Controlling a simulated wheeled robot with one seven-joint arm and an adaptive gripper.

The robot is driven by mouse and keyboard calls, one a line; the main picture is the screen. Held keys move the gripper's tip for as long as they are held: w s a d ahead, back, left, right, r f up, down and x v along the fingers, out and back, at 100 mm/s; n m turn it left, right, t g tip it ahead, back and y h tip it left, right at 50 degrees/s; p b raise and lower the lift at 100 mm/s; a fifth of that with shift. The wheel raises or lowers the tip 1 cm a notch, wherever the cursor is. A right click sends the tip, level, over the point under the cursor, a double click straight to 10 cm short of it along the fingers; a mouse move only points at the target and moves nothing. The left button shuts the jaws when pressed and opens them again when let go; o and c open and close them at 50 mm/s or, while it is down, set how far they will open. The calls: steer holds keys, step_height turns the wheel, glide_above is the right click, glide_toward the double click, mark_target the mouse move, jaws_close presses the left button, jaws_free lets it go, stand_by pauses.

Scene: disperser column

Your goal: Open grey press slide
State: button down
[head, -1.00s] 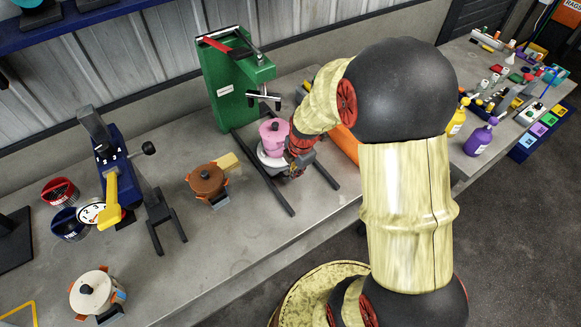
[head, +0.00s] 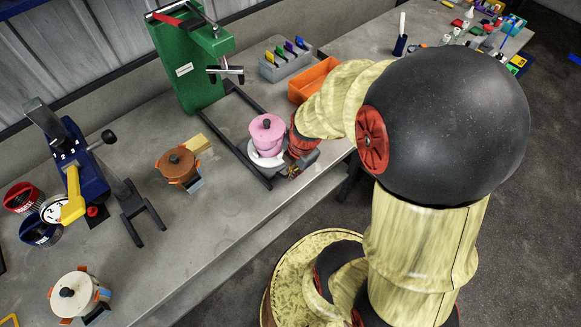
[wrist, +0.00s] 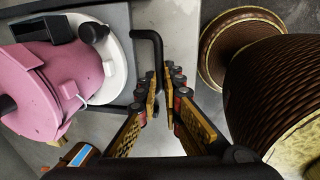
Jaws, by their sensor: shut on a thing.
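The green press (head: 190,65) stands on the bench with dark rails (head: 247,165) reaching toward the front. Its grey slide (wrist: 121,16) sits toward the front of these rails. The slide carries a white round plate (head: 254,156) with a pink lidded pot (head: 266,136). In the wrist view, a dark hooked handle (wrist: 157,48) extends beside the slide and runs down between my fingers. My gripper (wrist: 163,88) is shut on this handle. In the head view my wrist hides part of the slide's right side, and the grip itself is hard to see.
An orange-brown pot (head: 178,165) stands left of the rails, and a cream pot (head: 75,294) nearer the front. A blue press (head: 75,155) stands at left. An orange bin (head: 314,80) and a grey holder (head: 287,62) lie behind my wrist. Open floor lies before the bench.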

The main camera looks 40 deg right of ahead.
steer(key=c, duration=1.9)
jaws_free()
steer(key=shift+r, duration=0.1)
steer(key=r, duration=0.4)
steer(key=s+r, duration=0.1)
steer(key=r, duration=0.2)
steer(key=s+r, duration=0.1)
steer(key=r, duration=0.3)
steer(key=shift+s+r, duration=0.15)
steer(key=shift+r, duration=0.15)
